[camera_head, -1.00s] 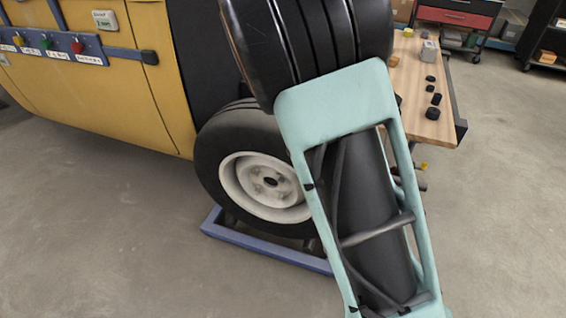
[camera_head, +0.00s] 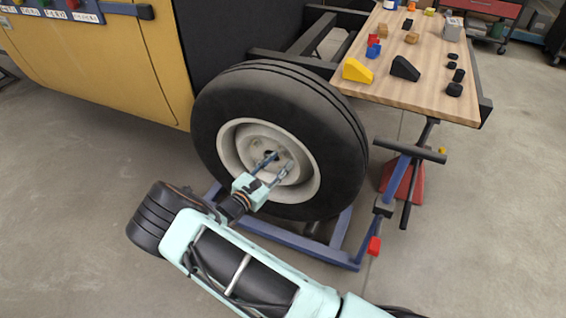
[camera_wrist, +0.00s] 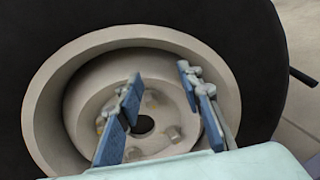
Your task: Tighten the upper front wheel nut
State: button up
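The wheel (camera_head: 222,97) has a black tyre and a cream rim, and stands upright beside the yellow vehicle body. Its recessed hub shows in the wrist view (camera_wrist: 78,108) with a dark centre hole. Several small nuts sit around that hole. No contact with a nut is visible.
A blue stand (camera_head: 300,240) is under the wheel. A wooden bench (camera_head: 425,92) with blocks and dark round pieces is at the right. A stand with a dark bar (camera_head: 410,150) and a red base is right of the wheel. Open floor lies at left and far right.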

aim_at(281, 156)
jog(key=a+f+n+t+y+b, duration=0.1)
jog(key=a+f+n+t+y, duration=0.15)
jog(key=a+f+n, duration=0.35)
jog(key=shift+m+g+y, duration=0.25)
jog(key=shift+m+g, duration=0.1)
jog(key=shift+m, duration=0.35)
jog(key=b+x, duration=0.1)
jog(key=x, duration=0.2)
jog(key=d+b+x, duration=0.1)
jog(key=x, duration=0.3)
jog(key=d+b+x, duration=0.1)
jog(key=x, duration=0.3)
jog(key=shift+s+f, duration=0.25)
jog(key=shift+f, duration=0.15)
grip_shut()
